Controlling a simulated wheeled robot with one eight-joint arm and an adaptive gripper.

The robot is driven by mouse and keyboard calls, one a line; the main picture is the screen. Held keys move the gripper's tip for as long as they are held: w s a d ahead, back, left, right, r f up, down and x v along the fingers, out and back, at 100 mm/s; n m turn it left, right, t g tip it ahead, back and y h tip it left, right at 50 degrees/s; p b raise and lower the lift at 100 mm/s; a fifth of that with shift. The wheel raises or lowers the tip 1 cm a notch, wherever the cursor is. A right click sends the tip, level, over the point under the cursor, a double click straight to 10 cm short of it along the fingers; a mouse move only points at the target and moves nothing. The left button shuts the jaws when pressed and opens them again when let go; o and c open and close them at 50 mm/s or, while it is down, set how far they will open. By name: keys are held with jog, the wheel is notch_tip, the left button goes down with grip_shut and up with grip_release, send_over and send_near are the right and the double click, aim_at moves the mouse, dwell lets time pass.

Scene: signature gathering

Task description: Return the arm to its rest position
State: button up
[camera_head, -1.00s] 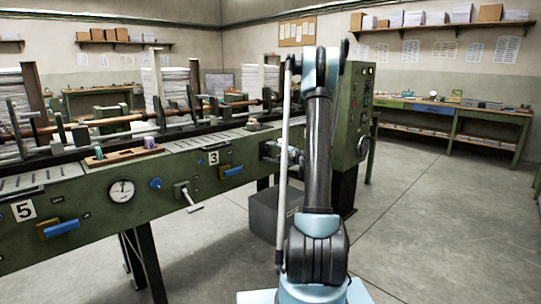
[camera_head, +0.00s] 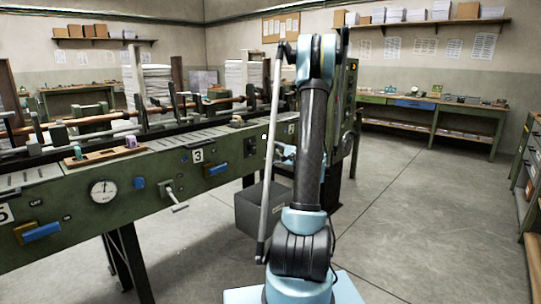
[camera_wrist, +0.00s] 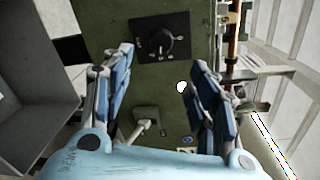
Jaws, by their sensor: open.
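My arm (camera_head: 312,150) stands upright in the middle of the head view, its upper end bent over toward the green machine. My gripper (camera_wrist: 165,85) shows in the wrist view with its two blue-padded fingers spread apart and nothing between them. It faces the machine's green panel (camera_wrist: 110,18), which carries a black rotary knob (camera_wrist: 160,45). In the head view the gripper is mostly hidden behind the arm links, so its exact gap to the machine cannot be told.
The long green machine (camera_head: 75,215) runs along the left, with a dial (camera_head: 103,190) and a crank handle (camera_head: 174,195). A dark grey bin (camera_head: 262,210) stands on the floor beside the arm. A workbench (camera_head: 440,112) is at the back right. The floor (camera_head: 420,230) at right is clear.

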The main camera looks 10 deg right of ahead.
jog(key=shift+a, duration=0.1)
jog(key=s+a+n+g+h, duration=0.2)
jog(key=s+a+n+g, duration=0.2)
jog(key=s+a, duration=0.5)
jog(key=s+a+n+g+h, duration=0.1)
jog(key=s+a+n+g, duration=0.3)
jog(key=s, duration=0.8)
jog(key=s+d+f+n+g+h, duration=0.1)
jog(key=s+d+f+n+h, duration=0.1)
jog(key=s, duration=0.6)
jog(key=s+d+f+n+g+h, duration=0.1)
jog(key=s+d+f+n+h, duration=0.1)
jog(key=s, duration=0.7)
jog(key=s+d+f+n+g+h, duration=0.1)
jog(key=s+d+f+n+h, duration=0.1)
jog(key=s, duration=0.7)
notch_tip(320, 180, down, 2)
jog(key=shift+s+d+n+g+h, duration=0.2)
jog(key=shift+n+g+h, duration=0.1)
jog(key=shift+n+h, duration=0.35)
jog(key=shift+w, duration=0.1)
jog(key=shift+w+f, duration=0.2)
jog(key=shift+w, duration=0.2)
